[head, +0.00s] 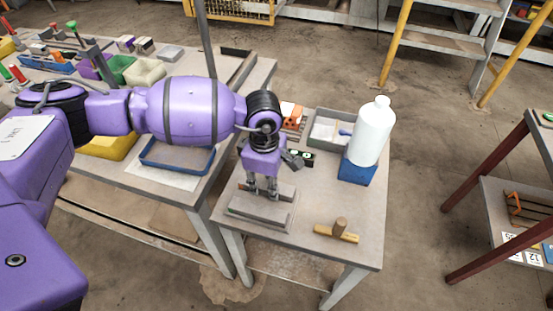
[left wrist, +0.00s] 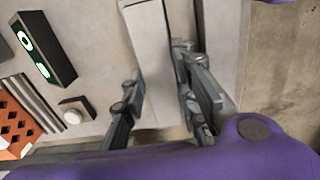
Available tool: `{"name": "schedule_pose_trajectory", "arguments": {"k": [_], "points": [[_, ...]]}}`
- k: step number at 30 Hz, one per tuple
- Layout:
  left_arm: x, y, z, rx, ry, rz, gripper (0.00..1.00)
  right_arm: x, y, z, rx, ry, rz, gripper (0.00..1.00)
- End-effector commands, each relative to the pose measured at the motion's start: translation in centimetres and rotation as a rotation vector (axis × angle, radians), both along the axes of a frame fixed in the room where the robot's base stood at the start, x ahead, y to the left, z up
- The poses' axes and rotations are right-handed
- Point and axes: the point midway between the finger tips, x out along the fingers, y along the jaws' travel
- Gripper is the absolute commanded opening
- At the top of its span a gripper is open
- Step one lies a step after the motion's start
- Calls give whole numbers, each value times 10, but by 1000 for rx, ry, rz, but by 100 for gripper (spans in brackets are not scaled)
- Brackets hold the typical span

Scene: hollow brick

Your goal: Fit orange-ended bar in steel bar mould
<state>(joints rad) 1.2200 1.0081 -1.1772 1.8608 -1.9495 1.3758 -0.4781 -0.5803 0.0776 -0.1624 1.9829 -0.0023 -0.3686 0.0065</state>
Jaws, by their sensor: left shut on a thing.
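My left gripper (head: 262,190) points down over the grey steel bar mould (head: 250,218) on the small table. In the left wrist view its fingers (left wrist: 160,100) are closed about a pale grey bar (left wrist: 150,45), which runs up out of the frame. The mould's grey walls lie close beside the bar. I cannot tell whether the bar touches the mould or is inside it. My right gripper is not in view.
A mallet-like wooden piece (head: 337,232) lies right of the mould. A black box with green rings (head: 301,158), an orange holed brick (head: 292,116), a grey tray (head: 318,128) and a white bottle (head: 373,132) by a blue block (head: 356,171) stand behind.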

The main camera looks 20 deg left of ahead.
Motion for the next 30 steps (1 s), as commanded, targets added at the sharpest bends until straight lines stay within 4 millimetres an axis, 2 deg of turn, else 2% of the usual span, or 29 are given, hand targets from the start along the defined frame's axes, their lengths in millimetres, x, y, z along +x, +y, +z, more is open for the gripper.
{"name": "schedule_pose_trajectory", "arguments": {"k": [29, 30], "points": [[0, 0, -7, -1, 1, 0, 0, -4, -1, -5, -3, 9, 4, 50], [0, 0, -7, -1, 0, 0, 32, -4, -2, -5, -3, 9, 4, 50]]}}
